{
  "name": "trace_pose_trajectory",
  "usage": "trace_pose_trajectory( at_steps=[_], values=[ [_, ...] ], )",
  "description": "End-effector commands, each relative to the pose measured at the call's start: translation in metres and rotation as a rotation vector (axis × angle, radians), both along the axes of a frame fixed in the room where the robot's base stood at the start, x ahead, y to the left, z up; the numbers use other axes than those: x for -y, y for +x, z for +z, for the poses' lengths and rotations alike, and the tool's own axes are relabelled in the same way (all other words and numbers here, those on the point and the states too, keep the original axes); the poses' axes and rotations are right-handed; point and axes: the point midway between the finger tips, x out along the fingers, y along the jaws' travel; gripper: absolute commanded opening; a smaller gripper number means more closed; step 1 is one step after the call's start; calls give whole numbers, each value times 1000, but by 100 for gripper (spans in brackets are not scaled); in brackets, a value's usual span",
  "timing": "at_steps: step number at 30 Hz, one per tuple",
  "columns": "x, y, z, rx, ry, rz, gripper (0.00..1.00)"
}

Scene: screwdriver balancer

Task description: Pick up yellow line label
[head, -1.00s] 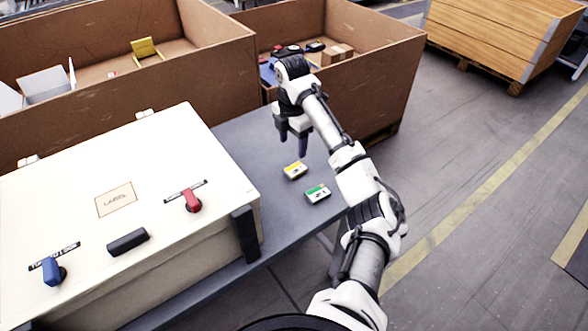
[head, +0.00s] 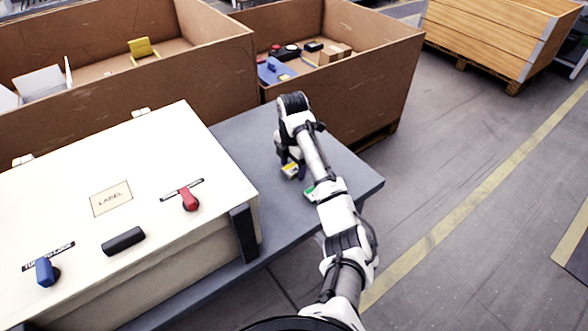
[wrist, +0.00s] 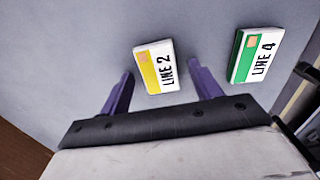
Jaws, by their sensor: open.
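The yellow line label (wrist: 157,67) is a small white block with a yellow band and the text "LINE 2". It lies on the grey table (head: 345,176). In the head view the yellow label (head: 290,170) shows at my gripper's fingertips, partly covered by them. My gripper (wrist: 160,84) is open and empty, with its two purple fingers on either side of the near end of the label. I cannot tell whether the fingers touch it. In the head view my gripper (head: 293,172) is low, close to the table top.
A green "LINE 4" label (wrist: 256,56) lies just right of the yellow one, near my right finger. A large cream box (head: 150,168) with a red and a blue latch stands on the table at left. Cardboard bins (head: 345,100) stand behind the table.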

Motion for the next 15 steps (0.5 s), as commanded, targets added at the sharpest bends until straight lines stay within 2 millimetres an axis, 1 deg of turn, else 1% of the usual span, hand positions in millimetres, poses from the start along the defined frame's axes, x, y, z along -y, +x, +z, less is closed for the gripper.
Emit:
trace_pose_trajectory(
  at_steps=[2, 12, 14, 15],
  values=[
    [0, 0, 0, 0, 0, 0, 62],
    [0, 0, 0, -1, -1, 0, 18],
    [0, 0, 0, -1, -1, 0, 10],
    [0, 0, 0, -1, -1, 0, 10]
  ],
)
